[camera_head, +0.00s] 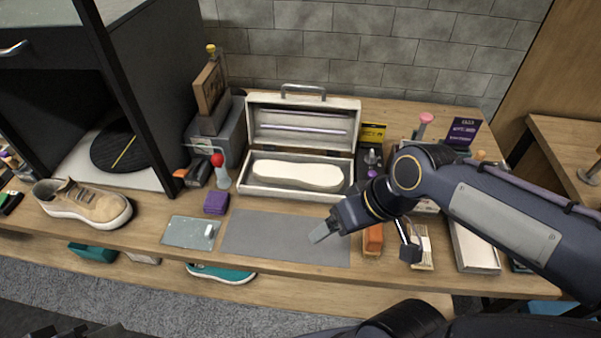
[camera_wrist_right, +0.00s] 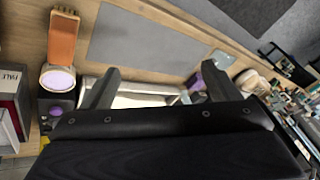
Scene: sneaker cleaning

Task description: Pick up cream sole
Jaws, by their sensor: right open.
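The cream sole (camera_head: 297,174) lies flat in the tray of an open pale box (camera_head: 285,194) near the back middle of the bench. Its lid stands up at the back and has a metal handle. My right gripper (camera_head: 365,243) is open and empty, in front and to the right of the box, above the right end of the grey mat. In the right wrist view its two spread fingers (camera_wrist_right: 160,82) frame part of the pale box, and the sole cannot be told apart clearly there. My left gripper is not in view.
The grey mat (camera_head: 282,237) in front of the box is bare. A glass plate (camera_head: 190,233) and purple block (camera_head: 216,203) lie left of it. A red-topped bottle (camera_head: 220,172) stands beside the box. A tan sneaker (camera_head: 85,203) stands far left. An orange brush (camera_head: 373,240) lies by the gripper.

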